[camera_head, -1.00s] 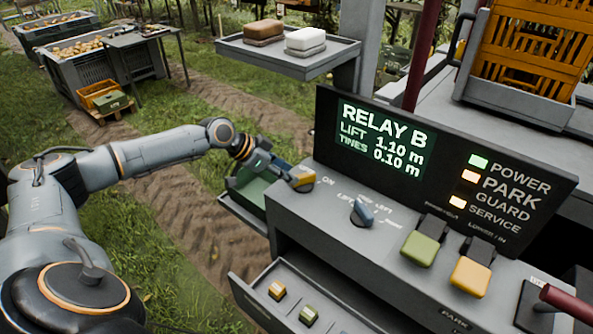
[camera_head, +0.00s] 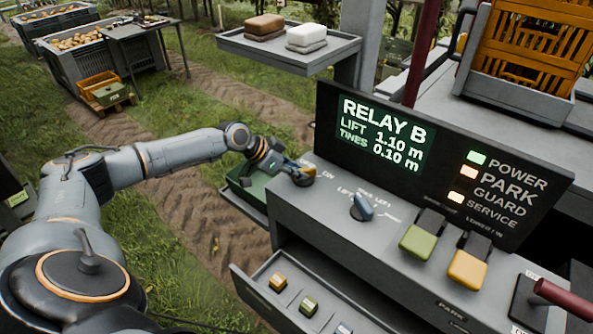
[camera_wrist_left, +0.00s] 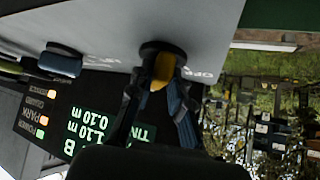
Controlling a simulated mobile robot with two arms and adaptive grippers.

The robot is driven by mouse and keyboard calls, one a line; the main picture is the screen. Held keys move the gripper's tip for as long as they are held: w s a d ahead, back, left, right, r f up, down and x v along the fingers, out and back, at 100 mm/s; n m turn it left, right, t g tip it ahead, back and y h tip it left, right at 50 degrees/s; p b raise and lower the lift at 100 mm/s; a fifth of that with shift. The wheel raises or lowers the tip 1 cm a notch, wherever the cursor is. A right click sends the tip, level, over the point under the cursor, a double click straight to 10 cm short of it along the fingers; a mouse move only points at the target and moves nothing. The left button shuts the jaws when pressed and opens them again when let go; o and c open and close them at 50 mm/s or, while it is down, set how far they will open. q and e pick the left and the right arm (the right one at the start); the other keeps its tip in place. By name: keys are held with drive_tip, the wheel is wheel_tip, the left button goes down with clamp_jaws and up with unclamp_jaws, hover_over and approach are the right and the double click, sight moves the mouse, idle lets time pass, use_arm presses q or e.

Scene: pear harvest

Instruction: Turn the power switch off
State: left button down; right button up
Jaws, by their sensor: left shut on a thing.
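The power switch, a yellow knob (camera_wrist_left: 162,70) on a dark round base, stands on the grey console top (camera_head: 325,195). In the wrist view, one finger of my left gripper (camera_wrist_left: 160,88) is on each side of it, and the gripper is shut on it. In the head view, my left gripper (camera_head: 297,171) is at the console's far left corner and mostly hides the knob. An ON label shows beside it in the head view, and an upside-down OFF label in the wrist view. The green POWER lamp (camera_head: 478,156) is lit on the panel. My right gripper is not in view.
A blue selector knob (camera_head: 361,207), a green button (camera_head: 418,242) and a yellow button (camera_head: 467,269) stand to the right. An open drawer (camera_head: 255,290) juts out below. A green bin (camera_head: 248,186) sits beside the console. A shelf (camera_head: 290,60) with folded cloths is above.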

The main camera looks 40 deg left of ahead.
use_arm(q)
drive_tip(key=n+p, duration=0.1)
drive_tip(key=p, duration=0.1)
drive_tip(key=n+y+p, duration=0.1)
drive_tip(key=p, duration=0.1)
drive_tip(key=n+t+y+p, duration=0.1)
drive_tip(key=p, duration=0.2)
drive_tip(key=shift+s+d+r, duration=0.2)
drive_tip(key=shift+d+r, duration=0.05)
drive_tip(key=shift+d, duration=0.1)
drive_tip(key=shift+d+f+n+y+p, duration=0.1)
drive_tip(key=shift+n+y+p, duration=0.2)
drive_tip(key=shift+y+p, duration=0.1)
drive_tip(key=shift+d+f+n+t+y, duration=0.15)
drive_tip(key=shift+n+y, duration=0.2)
drive_tip(key=shift+n, duration=0.2)
drive_tip(key=shift+d+f+n+t+y, duration=0.15)
drive_tip(key=shift+n+y, duration=0.2)
drive_tip(key=shift+n, duration=0.2)
drive_tip(key=n+y, duration=0.3)
drive_tip(key=n, duration=0.1)
drive_tip(key=shift+d+r, duration=0.1)
drive_tip(key=shift+d, duration=0.15)
drive_tip(key=shift+d+n+g+y, duration=0.1)
drive_tip(key=shift+n+g+y, duration=0.3)
drive_tip(key=shift+n+y, duration=0.45)
drive_tip(key=shift+n, duration=0.35)
drive_tip(key=c, duration=1.2)
unclamp_jaws()
drive_tip(key=shift+w, duration=0.1)
